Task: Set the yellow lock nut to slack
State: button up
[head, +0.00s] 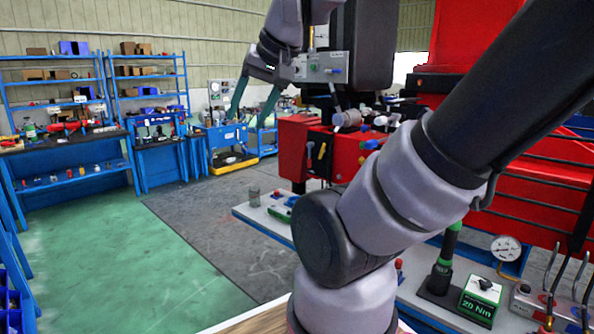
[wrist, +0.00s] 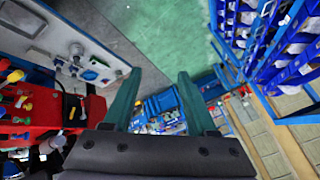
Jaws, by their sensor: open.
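My gripper (head: 250,117) is open and empty, its two teal fingers spread in the air left of the red machine. It also shows in the wrist view (wrist: 160,76), with nothing between the fingers. A small yellow part (head: 322,150) shows on the front of the red machine (head: 343,155) in the head view, right of and below my gripper. In the wrist view, small yellow parts (wrist: 27,107) show at the left on the red machine. I cannot tell which yellow part is the lock nut, or its setting. My arm hides part of the machine.
A grey bench top (head: 262,210) with small fittings stands below the red machine. A pressure gauge (head: 505,249) and a green 20 Nm box (head: 481,298) stand at the right. Blue shelves (head: 148,82) line the back left. The green floor (head: 130,270) is clear.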

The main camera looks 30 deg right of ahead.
jog(key=w+d+f+m+t+h, duration=0.1)
jog(key=w+d+f+m+h, duration=0.15)
jog(key=w+d, duration=0.6)
jog(key=w+d+f+m+t+h, duration=0.1)
jog(key=w+d+f+m+t, duration=0.15)
jog(key=w, duration=1.15)
jog(key=w+d+f+m+g+h, duration=0.1)
jog(key=w+d+f+m+h, duration=0.2)
jog(key=d, duration=0.5)
jog(key=w+d+f+m+g+h, duration=0.1)
jog(key=w+d+f+m+h, duration=0.1)
jog(key=w+d+f, duration=0.35)
jog(key=s+d+f+g+h, duration=0.2)
jog(key=s+d+f+h, duration=0.3)
jog(key=d+f, duration=0.45)
jog(key=s+d+f+g+h, duration=0.2)
jog(key=s+d+f+h, duration=0.35)
jog(key=d, duration=0.75)
jog(key=w+x, duration=0.1)
jog(key=x, duration=1)
jog(key=shift+w+f+m, duration=0.25)
jog(key=shift+f+m, duration=0.1)
jog(key=shift+m, duration=0.05)
jog(key=shift+a, duration=0.15)
